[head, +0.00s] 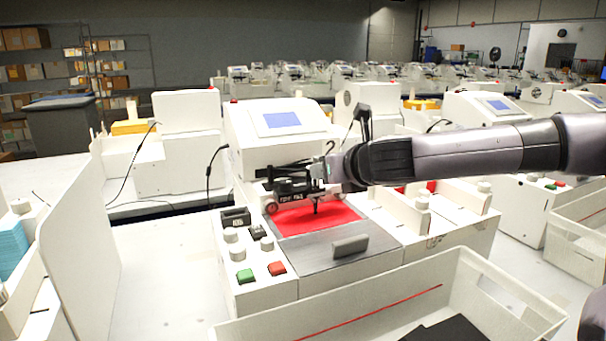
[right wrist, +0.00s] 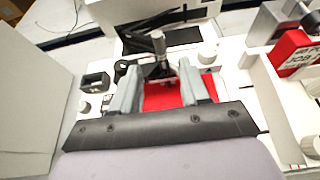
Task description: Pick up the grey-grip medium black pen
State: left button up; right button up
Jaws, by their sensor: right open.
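A grey cylinder (right wrist: 158,42) with a dark lower part stands upright at the plotter's black carriage (head: 290,187); it looks like the grey-grip pen, but I cannot read any size marking. In the right wrist view it is just ahead of and between the two grey fingers of my right gripper (right wrist: 160,66). These fingers are open, one on each side, with a gap to the cylinder. In the head view my right gripper (head: 326,168) is over the carriage, and its fingers are largely hidden. A dark tip shows below it, above the red sheet (head: 290,221).
The plotter's white housing with a blue screen (head: 281,120) stands close behind. Green (head: 246,276) and red (head: 277,268) buttons and white knobs are at the front left. A large white bin (head: 390,300) stands in front. A white partition (head: 80,215) is at left.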

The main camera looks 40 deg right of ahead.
aim_at(316, 187)
jog(key=shift+r+b+x, duration=0.15)
jog(key=shift+b+x, duration=0.1)
jog(key=shift+x, duration=1.55)
jog(key=shift+r+b+x, duration=0.15)
jog(key=shift+b+x, duration=0.05)
jog(key=shift+x, duration=1.55)
jog(key=shift+w+d, duration=0.1)
jog(key=shift+w, duration=0.05)
grip_shut()
